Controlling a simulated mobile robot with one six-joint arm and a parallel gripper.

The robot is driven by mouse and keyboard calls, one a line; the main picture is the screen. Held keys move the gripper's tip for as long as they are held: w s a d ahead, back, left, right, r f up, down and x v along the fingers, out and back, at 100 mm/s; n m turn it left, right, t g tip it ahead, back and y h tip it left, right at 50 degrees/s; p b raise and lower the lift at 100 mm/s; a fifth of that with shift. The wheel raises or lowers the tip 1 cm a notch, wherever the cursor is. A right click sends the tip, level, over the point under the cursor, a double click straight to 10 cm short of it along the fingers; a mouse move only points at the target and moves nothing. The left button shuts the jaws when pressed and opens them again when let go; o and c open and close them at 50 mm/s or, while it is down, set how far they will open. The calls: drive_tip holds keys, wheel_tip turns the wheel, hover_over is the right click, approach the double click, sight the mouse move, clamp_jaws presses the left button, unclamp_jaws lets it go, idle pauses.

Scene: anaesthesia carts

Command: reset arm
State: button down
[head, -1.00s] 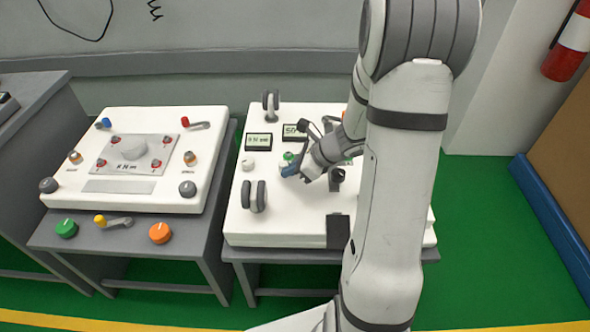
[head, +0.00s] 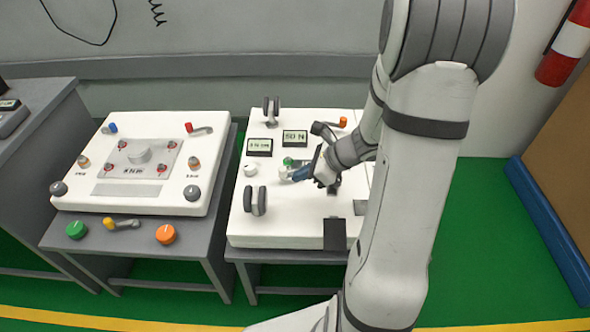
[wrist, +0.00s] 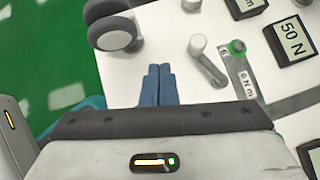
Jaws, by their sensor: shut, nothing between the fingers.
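My gripper (head: 299,174) hangs over the white panel (head: 285,230) of the right-hand cart in the head view, just right of a white knob (head: 250,170). In the wrist view its two blue fingers (wrist: 158,84) lie side by side, closed and with nothing between them. They point at bare white panel, left of a grey lever (wrist: 208,62) and a green knob (wrist: 237,47). The fingers appear apart from these fittings. My arm hides the right part of the cart in the head view.
The panel carries grey wheels (head: 255,200), a 50 N display (head: 295,138) and an orange-tipped lever (head: 342,122). A second cart (head: 130,195) with knobs and levers stands at left. Green floor (head: 480,210) is open at right, before a blue-edged board (head: 548,228).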

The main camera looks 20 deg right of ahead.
drive_tip(key=shift+s+d+r+p, duration=0.3)
drive_tip(key=shift+s+r+p, duration=0.05)
drive_tip(key=shift+s+r, duration=0.5)
